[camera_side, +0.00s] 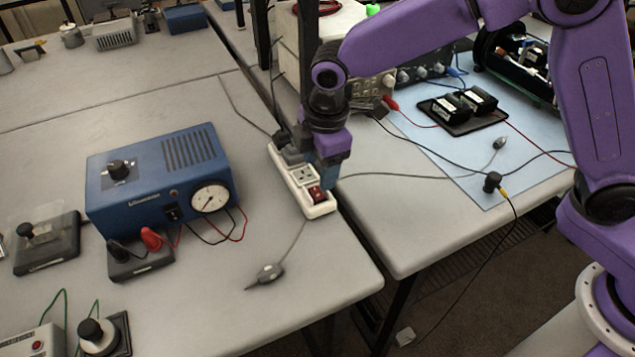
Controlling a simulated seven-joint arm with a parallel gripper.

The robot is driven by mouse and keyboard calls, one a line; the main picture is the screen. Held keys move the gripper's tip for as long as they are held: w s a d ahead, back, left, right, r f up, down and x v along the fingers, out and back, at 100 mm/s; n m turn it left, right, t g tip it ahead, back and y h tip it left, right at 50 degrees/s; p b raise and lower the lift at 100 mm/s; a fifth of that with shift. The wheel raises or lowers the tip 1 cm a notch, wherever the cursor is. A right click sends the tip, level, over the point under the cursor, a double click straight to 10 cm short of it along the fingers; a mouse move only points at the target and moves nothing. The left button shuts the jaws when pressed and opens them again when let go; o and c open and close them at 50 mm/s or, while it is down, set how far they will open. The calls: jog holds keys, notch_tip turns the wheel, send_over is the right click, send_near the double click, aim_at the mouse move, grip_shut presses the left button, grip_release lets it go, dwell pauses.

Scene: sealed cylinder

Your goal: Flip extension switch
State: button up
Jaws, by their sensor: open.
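The white extension strip (297,178) lies on the left table near its right edge, running from upper left to lower right. Its red switch (317,193) is at the near end, in a dark surround. My gripper (328,181) is over the strip's near end, pointing down, with its fingers beside or just above the switch. Whether the fingers touch the switch cannot be told. The gripper is open and holds nothing visible. The gripper and wrist hide part of the strip's right side. A black plug sits at the strip's far end.
A blue box with a gauge (162,178) stands left of the strip. A grey corded piece (267,274) lies in front. Cables cross the gap to the right table, which has a black battery holder (463,110) on a light blue mat (455,170). The left table's front right corner is clear.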

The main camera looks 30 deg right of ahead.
aim_at(317, 192)
jog(key=shift+w+f, duration=0.25)
jog(key=shift+f, duration=1.3)
jog(key=shift+w+f, duration=0.2)
jog(key=shift+f, duration=1.3)
